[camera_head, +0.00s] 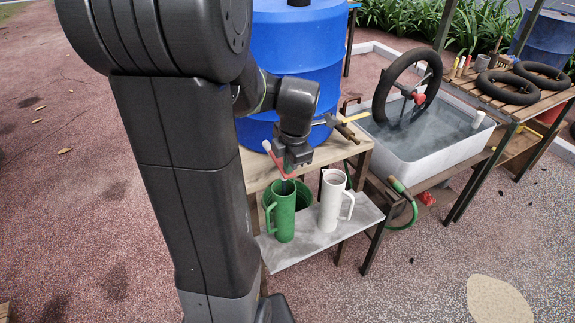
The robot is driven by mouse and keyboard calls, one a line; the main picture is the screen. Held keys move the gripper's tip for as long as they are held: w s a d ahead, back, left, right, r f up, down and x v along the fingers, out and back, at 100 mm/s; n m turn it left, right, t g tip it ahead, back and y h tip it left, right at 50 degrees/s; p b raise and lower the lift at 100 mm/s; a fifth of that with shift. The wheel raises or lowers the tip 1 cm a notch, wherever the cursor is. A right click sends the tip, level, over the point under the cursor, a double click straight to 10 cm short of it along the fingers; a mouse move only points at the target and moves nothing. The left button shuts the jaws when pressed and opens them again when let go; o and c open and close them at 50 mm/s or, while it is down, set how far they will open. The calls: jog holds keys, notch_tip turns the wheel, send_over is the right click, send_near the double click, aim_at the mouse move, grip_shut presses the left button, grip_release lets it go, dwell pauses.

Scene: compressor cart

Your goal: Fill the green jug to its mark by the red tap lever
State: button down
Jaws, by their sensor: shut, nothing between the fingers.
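The green jug (282,214) stands upright on a grey shelf (292,252), with its handle towards the left. Its mark and the level inside cannot be made out. The red tap lever (274,157) slants above the jug, in front of the blue barrel (290,75), with its pale tip at the upper left. My gripper (289,170) is shut and empty, pointing down close beside the lever, above the green jug. I cannot tell whether it touches the lever. The gripper hides the tap body, and no water stream can be made out.
A white jug (333,202) stands just right of the green jug. A green bucket (302,193) is behind the jugs. A white water tub (425,160) with a black tyre (383,92) is at right, beside a green hose (412,216). Open paving lies in front.

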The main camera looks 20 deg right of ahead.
jog(key=shift+f, duration=0.1)
jog(key=shift+p, duration=0.35)
dwell(4.1)
jog(key=shift+p+v, duration=0.45)
jog(key=shift+v, duration=0.4)
jog(key=shift+w, duration=0.15)
